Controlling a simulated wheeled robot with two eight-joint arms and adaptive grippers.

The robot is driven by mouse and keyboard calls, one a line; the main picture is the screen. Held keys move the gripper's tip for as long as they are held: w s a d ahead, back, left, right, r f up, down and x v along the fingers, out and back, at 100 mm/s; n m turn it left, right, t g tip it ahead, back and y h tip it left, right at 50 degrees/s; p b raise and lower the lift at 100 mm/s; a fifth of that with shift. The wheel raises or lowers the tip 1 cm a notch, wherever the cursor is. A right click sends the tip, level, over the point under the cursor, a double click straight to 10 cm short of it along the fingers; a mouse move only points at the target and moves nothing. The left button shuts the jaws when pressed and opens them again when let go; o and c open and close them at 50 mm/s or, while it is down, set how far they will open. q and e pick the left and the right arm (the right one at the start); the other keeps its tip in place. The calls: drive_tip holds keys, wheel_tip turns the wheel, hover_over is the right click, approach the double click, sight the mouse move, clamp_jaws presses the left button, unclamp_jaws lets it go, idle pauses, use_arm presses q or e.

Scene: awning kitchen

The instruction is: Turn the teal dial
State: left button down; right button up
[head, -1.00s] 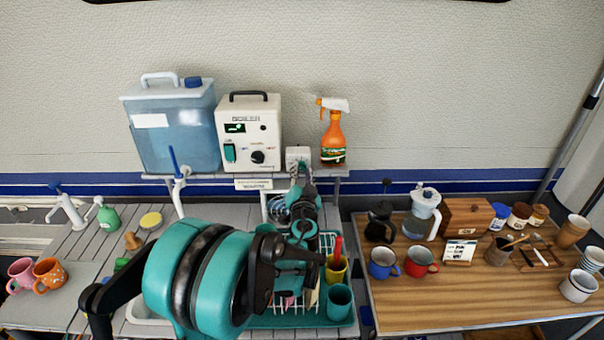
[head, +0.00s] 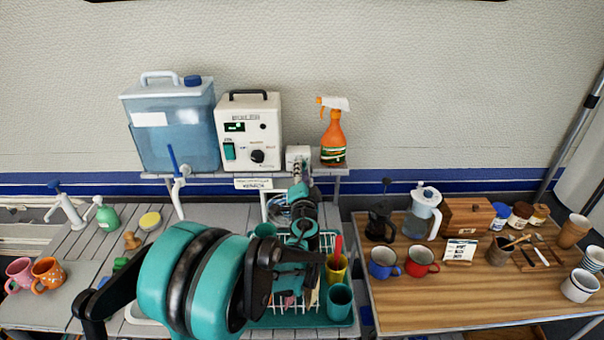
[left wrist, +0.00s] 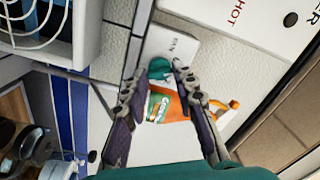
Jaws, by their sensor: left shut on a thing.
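The teal dial (left wrist: 160,68) sits on a small white box (left wrist: 185,45) marked FAN in the left wrist view. In the head view this box (head: 298,152) is at the right part of the shelf against the wall, and the dial is hidden there by my gripper. My left gripper (head: 298,174) reaches up to the box's front. In the left wrist view its two fingertips (left wrist: 156,70) lie on either side of the dial, and it is shut on it. My right gripper is in neither view.
A white boiler (head: 262,115) and a blue water tank (head: 190,135) stand left of the box. An orange spray bottle (head: 333,140) stands close on its right. A dish rack (head: 325,240) is below my arm. Mugs and a jug (head: 424,222) occupy the wooden table (head: 440,300).

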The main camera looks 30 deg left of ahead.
use_arm(q)
drive_tip(key=shift+f+m+b, duration=0.15)
drive_tip(key=shift+m+b, duration=0.4)
drive_tip(key=shift+m, duration=8.45)
drive_tip(key=c, duration=1.2)
unclamp_jaws()
